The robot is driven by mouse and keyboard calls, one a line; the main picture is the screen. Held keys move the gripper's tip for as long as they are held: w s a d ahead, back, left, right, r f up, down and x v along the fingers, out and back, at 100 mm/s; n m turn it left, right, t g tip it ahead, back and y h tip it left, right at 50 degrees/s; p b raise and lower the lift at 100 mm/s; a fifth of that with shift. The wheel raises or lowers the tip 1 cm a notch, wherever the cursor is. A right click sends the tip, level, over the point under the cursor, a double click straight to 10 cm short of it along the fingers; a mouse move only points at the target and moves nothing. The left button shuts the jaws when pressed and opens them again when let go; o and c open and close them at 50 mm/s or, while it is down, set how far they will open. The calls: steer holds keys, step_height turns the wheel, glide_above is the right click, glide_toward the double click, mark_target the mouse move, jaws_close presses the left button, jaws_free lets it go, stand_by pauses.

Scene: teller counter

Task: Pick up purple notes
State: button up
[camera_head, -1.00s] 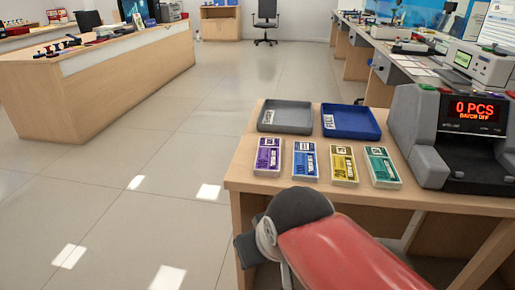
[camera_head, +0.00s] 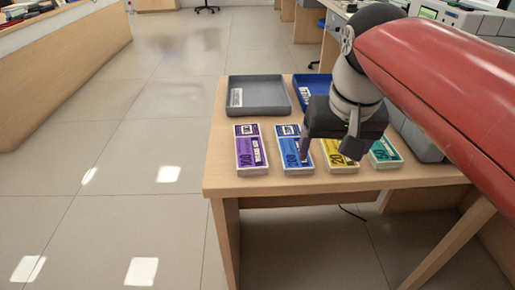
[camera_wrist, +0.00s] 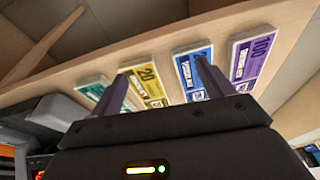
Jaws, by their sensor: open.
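The purple notes (camera_head: 250,149) lie as a flat stack at the left end of a row on the wooden desk. They also show at the upper right in the wrist view (camera_wrist: 252,58). My gripper (camera_head: 328,152) is open and empty, to the right of the purple notes. Its fingers (camera_wrist: 160,88) hang over the blue notes (camera_head: 293,150) and yellow notes (camera_head: 340,153), and part of those stacks is covered. Whether the fingers touch anything I cannot tell.
Teal notes (camera_head: 384,153) lie at the row's right end, partly covered. A grey tray (camera_head: 258,95) stands behind the purple notes, and a blue tray (camera_head: 304,90) beside it is partly hidden by my arm. The counting machine is mostly hidden. Bare desk (camera_head: 226,165) lies left of the row.

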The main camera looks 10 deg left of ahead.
steer(key=shift+n+g, duration=0.3)
steer(key=shift+g, duration=0.5)
steer(key=w+a, duration=0.1)
steer(key=a, duration=0.1)
steer(key=w+a+r, duration=0.1)
steer(key=w+a, duration=0.1)
steer(key=a, duration=0.1)
steer(key=w+a+r, duration=0.1)
steer(key=a, duration=0.1)
steer(key=shift+w+a+r+b, duration=0.1)
steer(key=shift+w+a+b, duration=0.05)
steer(key=shift+w+b, duration=0.15)
steer(key=g, duration=0.1)
glide_above(249, 145)
steer(key=shift+w+d+r+n+h+b, duration=0.25)
steer(key=shift+d+r+n+h+b, duration=0.1)
steer(key=shift+d+n, duration=0.1)
steer(key=f, duration=0.2)
steer(key=f+b, duration=0.1)
steer(key=f, duration=0.2)
steer(key=f+b, duration=0.1)
steer(key=f, duration=0.1)
steer(key=shift+s+a+f, duration=0.25)
steer(key=shift+s+a, duration=0.05)
steer(key=shift+a, duration=0.1)
steer(key=c, duration=1.1)
steer(key=shift+r, duration=0.15)
